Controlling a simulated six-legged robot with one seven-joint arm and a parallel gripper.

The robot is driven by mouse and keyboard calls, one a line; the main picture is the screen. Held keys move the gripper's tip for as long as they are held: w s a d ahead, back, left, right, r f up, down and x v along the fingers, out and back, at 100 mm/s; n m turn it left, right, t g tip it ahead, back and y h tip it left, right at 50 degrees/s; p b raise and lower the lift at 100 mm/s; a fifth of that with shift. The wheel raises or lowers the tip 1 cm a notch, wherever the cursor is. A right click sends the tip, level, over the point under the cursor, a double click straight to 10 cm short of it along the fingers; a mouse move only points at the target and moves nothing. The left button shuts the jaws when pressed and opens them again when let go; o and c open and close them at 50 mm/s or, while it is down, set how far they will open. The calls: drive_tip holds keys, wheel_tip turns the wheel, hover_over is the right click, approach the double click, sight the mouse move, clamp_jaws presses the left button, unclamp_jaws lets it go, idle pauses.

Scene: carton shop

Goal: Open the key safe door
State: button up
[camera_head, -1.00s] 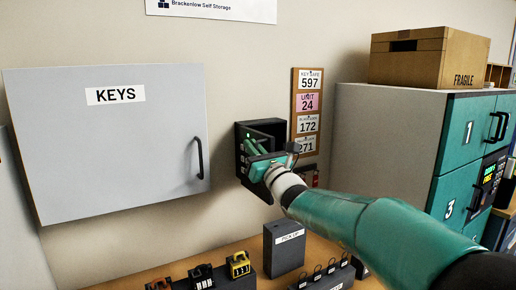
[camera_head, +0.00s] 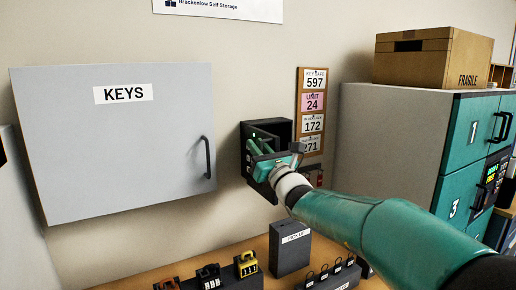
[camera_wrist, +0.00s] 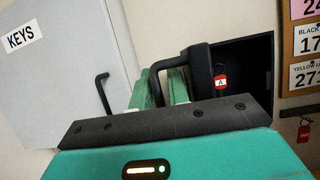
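The key safe (camera_head: 283,130) is a small dark box on the wall, right of the grey KEYS cabinet. Its dark door (camera_head: 256,172) stands open, swung out from the box, and the interior shows. My gripper (camera_head: 262,148) is at the door. In the wrist view, the dark looped door handle (camera_wrist: 171,63) passes between my two green fingers (camera_wrist: 160,90), which appear closed around its bar; the exact contact is partly hidden. The box interior (camera_wrist: 250,70) shows to the right, with a red tag marked A (camera_wrist: 221,82).
The KEYS cabinet (camera_head: 110,140) with a black handle is close on the left. A card board (camera_head: 311,112) hangs right of the safe. Below are padlocks (camera_head: 246,263) and a PICK UP box (camera_head: 290,250). Teal lockers (camera_head: 465,170) stand at right.

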drive_tip(key=v, duration=1.4)
drive_tip(key=shift+a+r, duration=0.1)
drive_tip(key=shift+r, duration=0.05)
drive_tip(key=s+a+f+n+g+y, duration=0.1)
drive_tip(key=s+a+f+n+g, duration=0.2)
drive_tip(key=s+a+n+g, duration=0.25)
drive_tip(key=s+a+f+n+g+y, duration=0.1)
drive_tip(key=s+a+f+n+g, duration=0.2)
drive_tip(key=s+n+g, duration=0.4)
drive_tip(key=s+d+f+n+g+h, duration=0.1)
drive_tip(key=s+d+f+n+h, duration=0.3)
drive_tip(key=s+f+n, duration=0.45)
drive_tip(key=s+d+f+n+h, duration=0.2)
drive_tip(key=s+d+n+h, duration=0.1)
drive_tip(key=d, duration=0.4)
drive_tip(key=s+d+f+n+h, duration=0.2)
drive_tip(key=s+d+n+h, duration=0.2)
drive_tip(key=d+h, duration=0.3)
drive_tip(key=shift+s+d+f+n, duration=0.2)
drive_tip(key=shift+d+n, duration=0.25)
drive_tip(key=shift+n, duration=0.45)
